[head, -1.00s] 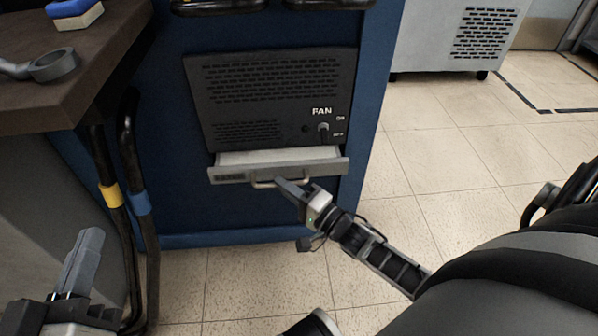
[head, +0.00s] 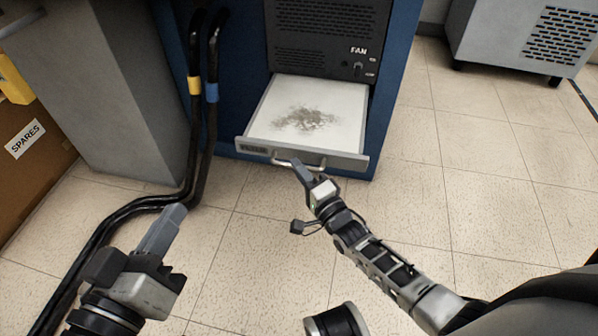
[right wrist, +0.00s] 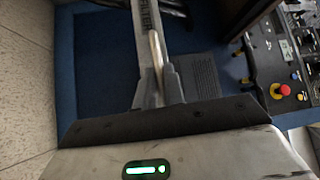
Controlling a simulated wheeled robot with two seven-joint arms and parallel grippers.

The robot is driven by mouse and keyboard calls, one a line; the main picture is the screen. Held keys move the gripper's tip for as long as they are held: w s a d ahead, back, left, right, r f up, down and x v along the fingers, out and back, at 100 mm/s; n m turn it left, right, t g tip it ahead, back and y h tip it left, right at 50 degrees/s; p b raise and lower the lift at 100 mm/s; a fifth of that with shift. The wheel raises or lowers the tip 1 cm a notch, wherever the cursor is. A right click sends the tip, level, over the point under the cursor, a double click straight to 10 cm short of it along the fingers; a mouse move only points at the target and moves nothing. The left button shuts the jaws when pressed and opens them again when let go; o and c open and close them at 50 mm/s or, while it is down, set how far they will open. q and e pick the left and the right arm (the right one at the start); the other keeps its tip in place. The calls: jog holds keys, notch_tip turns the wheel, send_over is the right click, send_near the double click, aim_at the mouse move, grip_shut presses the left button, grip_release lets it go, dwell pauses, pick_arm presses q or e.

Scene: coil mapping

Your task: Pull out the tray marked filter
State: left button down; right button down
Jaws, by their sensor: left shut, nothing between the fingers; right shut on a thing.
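The filter tray (head: 262,121) is drawn well out of the blue cabinet, below the black fan panel (head: 330,35). Its white bed carries a patch of grey-brown dust. A small label (head: 253,148) is on its front, too small to read in the head view. My right gripper (head: 298,168) is shut on the tray's handle (head: 318,166) at the tray's front. In the right wrist view the fingers (right wrist: 160,85) close on the pale handle bar (right wrist: 156,50). My left gripper (head: 165,228) is shut and empty, at the lower left, apart from the tray.
Black hoses (head: 190,150) with yellow and blue bands run down left of the tray and across the floor. A cardboard box marked SPARES (head: 30,165) stands at the far left. A grey vented unit (head: 520,40) stands at the back right. Tiled floor (head: 490,190) is clear at the right.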

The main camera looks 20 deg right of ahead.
pick_arm(q)
jog(key=shift+s+a+f, duration=0.15)
jog(key=shift+s, duration=0.15)
pick_arm(e)
jog(key=shift+s, duration=0.15)
jog(key=c, duration=1.5)
grip_release()
